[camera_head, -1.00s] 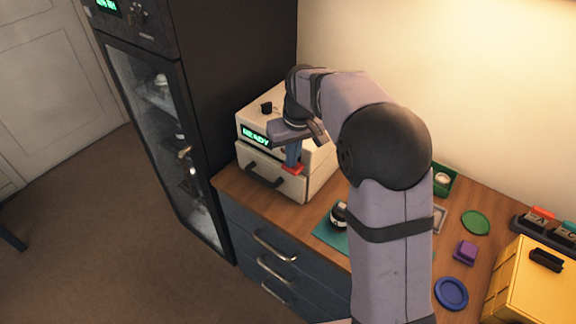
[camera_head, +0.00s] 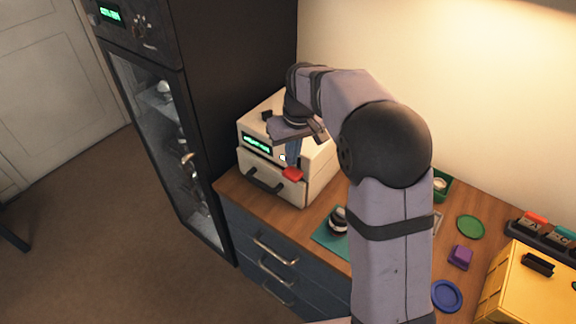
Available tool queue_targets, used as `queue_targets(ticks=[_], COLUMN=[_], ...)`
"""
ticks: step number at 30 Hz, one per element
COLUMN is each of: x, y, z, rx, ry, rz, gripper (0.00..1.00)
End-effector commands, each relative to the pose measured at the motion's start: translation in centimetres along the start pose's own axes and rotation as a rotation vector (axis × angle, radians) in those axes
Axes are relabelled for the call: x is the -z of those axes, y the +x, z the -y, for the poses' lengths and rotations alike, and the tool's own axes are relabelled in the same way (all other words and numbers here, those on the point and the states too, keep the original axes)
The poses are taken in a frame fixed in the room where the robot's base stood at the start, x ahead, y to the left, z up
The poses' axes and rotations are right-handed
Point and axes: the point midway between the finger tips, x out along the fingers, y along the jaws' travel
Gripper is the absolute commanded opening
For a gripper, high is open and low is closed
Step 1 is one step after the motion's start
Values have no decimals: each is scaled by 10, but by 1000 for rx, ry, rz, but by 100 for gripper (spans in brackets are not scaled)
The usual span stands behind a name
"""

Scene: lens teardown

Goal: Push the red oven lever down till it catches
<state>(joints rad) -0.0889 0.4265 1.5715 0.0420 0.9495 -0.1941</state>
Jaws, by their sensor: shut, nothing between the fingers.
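The white oven (camera_head: 312,171) stands on the wooden counter's left end, with a lit green display (camera_head: 257,145) too small to read and a drawer front with a dark handle (camera_head: 264,184) below. The red lever (camera_head: 293,174) sticks out at the oven's front right corner, near the top of the drawer front. My gripper (camera_head: 292,158) is shut and points down just above the lever, its tips at or very near the red part. I cannot tell whether they touch. My wrist hides part of the oven's top.
A teal mat (camera_head: 329,237) with a dark round lens part (camera_head: 338,220) lies right of the oven. A green disc (camera_head: 471,227), purple block (camera_head: 460,257), blue dish (camera_head: 447,295) and yellow case (camera_head: 537,283) are further right. A tall dark cabinet (camera_head: 232,80) stands close on the left.

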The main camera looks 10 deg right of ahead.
Motion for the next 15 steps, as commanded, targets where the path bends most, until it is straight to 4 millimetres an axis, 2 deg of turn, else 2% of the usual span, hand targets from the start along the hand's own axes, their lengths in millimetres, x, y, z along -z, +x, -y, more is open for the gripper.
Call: queue_targets(ticks=[1, 15], x=[2, 10], y=[-9, -48], z=[0, 0], rx=[0, 0], ry=[0, 0], rz=[-1, -3], gripper=[0, 0])
